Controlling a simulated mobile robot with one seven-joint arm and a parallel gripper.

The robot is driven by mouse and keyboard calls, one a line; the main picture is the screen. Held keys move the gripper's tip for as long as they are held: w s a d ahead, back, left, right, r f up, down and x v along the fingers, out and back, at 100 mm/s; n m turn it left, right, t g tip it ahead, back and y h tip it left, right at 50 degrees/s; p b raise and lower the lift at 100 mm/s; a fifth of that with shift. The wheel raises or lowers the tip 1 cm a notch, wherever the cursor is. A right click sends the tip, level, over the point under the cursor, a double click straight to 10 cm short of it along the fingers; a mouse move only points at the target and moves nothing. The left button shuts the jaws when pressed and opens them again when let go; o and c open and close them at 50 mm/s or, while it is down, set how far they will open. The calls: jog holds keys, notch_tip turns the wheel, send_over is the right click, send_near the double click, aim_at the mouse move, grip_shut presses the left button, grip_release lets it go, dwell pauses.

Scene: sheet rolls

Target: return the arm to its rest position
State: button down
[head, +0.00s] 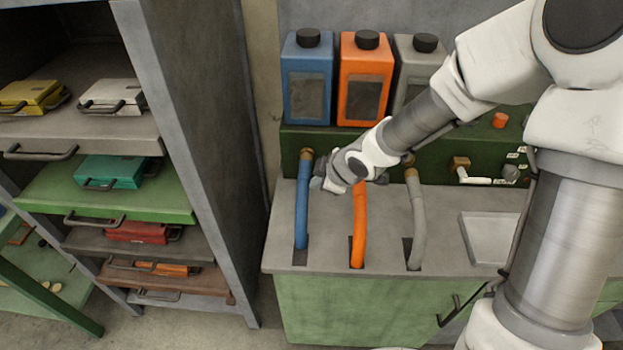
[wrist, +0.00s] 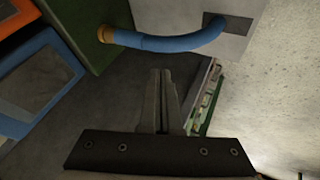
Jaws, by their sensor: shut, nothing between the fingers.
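My gripper (head: 322,184) is at the end of my white and grey arm, above the grey counter, between the blue hose and the orange hose. In the wrist view its two fingers (wrist: 160,75) are together with nothing between them. The blue hose (head: 302,205) is beside the gripper on the left; it also shows in the wrist view (wrist: 165,43), beyond the fingertips. The orange hose (head: 359,230) is just right of the gripper, partly covered by it at the top. I cannot tell whether the gripper touches either hose.
Blue (head: 307,78), orange (head: 364,80) and grey (head: 408,85) canisters stand behind on a green ledge. A grey hose (head: 416,215) and a sink (head: 490,240) are to the right. A shelf cabinet (head: 190,120) with cases on pull-out shelves stands left.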

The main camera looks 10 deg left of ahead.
jog(key=shift+s+d+r, duration=0.25)
jog(key=shift+s+r, duration=0.05)
jog(key=shift+r, duration=0.2)
